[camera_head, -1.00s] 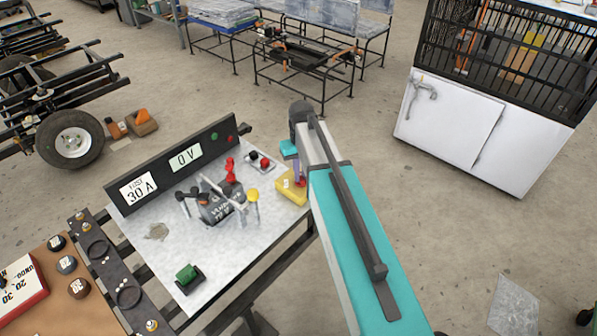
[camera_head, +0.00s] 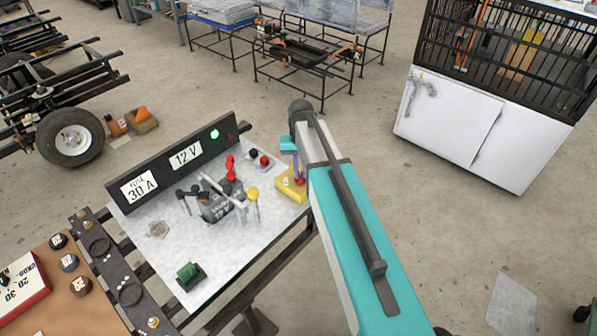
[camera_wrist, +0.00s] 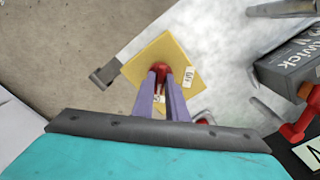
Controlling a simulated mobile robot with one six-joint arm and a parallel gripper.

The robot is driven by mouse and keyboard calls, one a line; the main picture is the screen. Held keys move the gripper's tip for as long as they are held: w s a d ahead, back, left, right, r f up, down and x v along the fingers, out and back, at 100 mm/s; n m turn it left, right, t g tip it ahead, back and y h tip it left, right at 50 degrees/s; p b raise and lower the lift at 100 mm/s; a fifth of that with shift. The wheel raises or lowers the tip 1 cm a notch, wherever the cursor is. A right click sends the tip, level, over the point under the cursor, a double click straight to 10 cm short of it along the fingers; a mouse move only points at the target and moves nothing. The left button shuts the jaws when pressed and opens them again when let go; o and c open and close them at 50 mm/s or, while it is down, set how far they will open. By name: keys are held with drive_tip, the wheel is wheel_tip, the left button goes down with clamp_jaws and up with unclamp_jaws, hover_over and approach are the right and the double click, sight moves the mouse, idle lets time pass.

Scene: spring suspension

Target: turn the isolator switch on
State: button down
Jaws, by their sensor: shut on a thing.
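The isolator switch is a yellow block (camera_head: 291,189) with a red knob, at the right edge of the grey bench top. In the wrist view the yellow base (camera_wrist: 146,58) lies under my gripper, and the red knob (camera_wrist: 160,68) is between the fingers. My gripper (camera_wrist: 161,82) has purple fingers and is shut on the red knob; in the head view my gripper (camera_head: 298,173) is partly hidden by my arm. The panel display (camera_head: 185,153) reads 12 V, and a green lamp (camera_head: 214,133) beside it is lit.
A dark battery-like box (camera_head: 215,207) with clamps and red and yellow parts stands left of the switch. Red and black terminals (camera_head: 260,158) are behind it. A green block (camera_head: 188,276) sits at the front.

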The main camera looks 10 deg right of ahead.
sight(301, 175)
drive_tip(key=c, duration=1.8)
unclamp_jaws()
drive_tip(key=shift+s, duration=0.25)
drive_tip(key=shift+o, duration=0.2)
drive_tip(key=shift+w, duration=0.1)
drive_tip(key=shift+r, duration=0.15)
wheel_tip(301, 175, up, 13)
drive_tip(key=b, duration=0.1)
drive_tip(key=shift+r, duration=0.2)
drive_tip(key=shift+f, duration=0.1)
